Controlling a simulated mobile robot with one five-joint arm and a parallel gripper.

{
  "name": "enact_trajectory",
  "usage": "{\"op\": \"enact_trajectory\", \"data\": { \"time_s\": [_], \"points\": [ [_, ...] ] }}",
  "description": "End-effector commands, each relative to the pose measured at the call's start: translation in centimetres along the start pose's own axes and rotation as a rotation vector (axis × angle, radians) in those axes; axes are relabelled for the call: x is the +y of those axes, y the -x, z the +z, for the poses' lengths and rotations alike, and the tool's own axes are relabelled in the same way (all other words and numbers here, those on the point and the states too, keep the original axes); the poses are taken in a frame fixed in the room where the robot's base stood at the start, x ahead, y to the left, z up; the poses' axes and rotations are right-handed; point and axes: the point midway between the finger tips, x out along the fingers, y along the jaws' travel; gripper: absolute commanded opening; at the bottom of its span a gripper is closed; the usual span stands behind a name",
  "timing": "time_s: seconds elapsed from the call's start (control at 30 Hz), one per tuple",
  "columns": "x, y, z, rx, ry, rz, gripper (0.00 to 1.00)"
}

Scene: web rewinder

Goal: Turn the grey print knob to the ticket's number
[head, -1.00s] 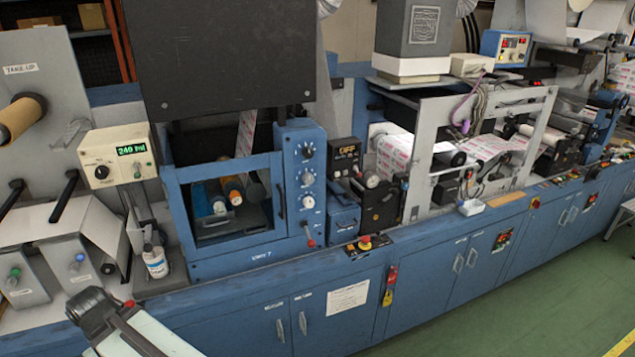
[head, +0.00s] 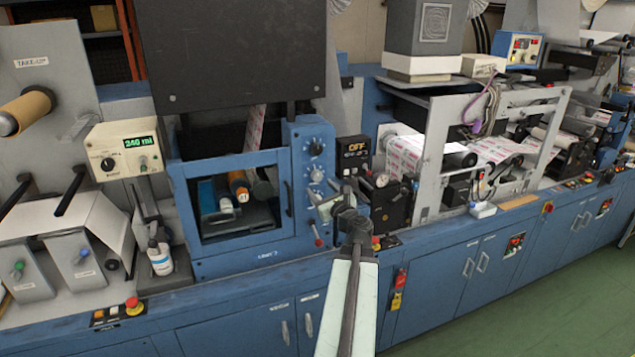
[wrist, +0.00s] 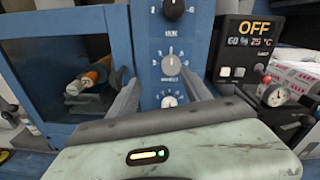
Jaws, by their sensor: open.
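The grey knob (head: 317,175) is the middle one of a column of three on the blue panel. In the wrist view the grey knob (wrist: 171,65) has a dial scale around it, and its pointer seems to be near the top; the numbers are too small to read surely. My gripper (wrist: 160,80) is open and empty, its dark fingers either side of the knob column, below and in front of the grey knob. In the head view my gripper (head: 338,203) is before the panel's lower right. No ticket is readable now.
A black knob (wrist: 172,8) is above the grey one and a white knob (wrist: 169,101) below, partly close to my gripper. A red-tipped lever (head: 317,240) sits lower on the panel. A dark box reading OFF (wrist: 255,30) and a gauge (wrist: 275,96) stand to the right.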

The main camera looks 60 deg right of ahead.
Motion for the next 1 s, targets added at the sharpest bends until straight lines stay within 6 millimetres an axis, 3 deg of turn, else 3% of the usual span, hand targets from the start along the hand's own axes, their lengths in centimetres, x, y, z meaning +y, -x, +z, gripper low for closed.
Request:
{"op": "enact_trajectory", "data": {
  "time_s": [0.03,0.1,0.27,0.37,0.7,1.0],
  "points": [
    [-1.3,0.5,-0.1,-0.004,-0.03,-0.028,0.57],
    [-2.0,0.7,-0.1,-0.008,-0.053,-0.044,0.57],
    [-2.0,0.3,-0.1,-0.009,-0.054,-0.043,0.57],
    [-2.1,-0.7,-0.1,-0.009,-0.053,-0.042,0.57],
    [-2.2,-6.7,0.0,-0.009,-0.051,-0.039,0.57],
    [-2.1,-7.2,0.0,-0.009,-0.05,-0.039,0.57]
  ]
}}
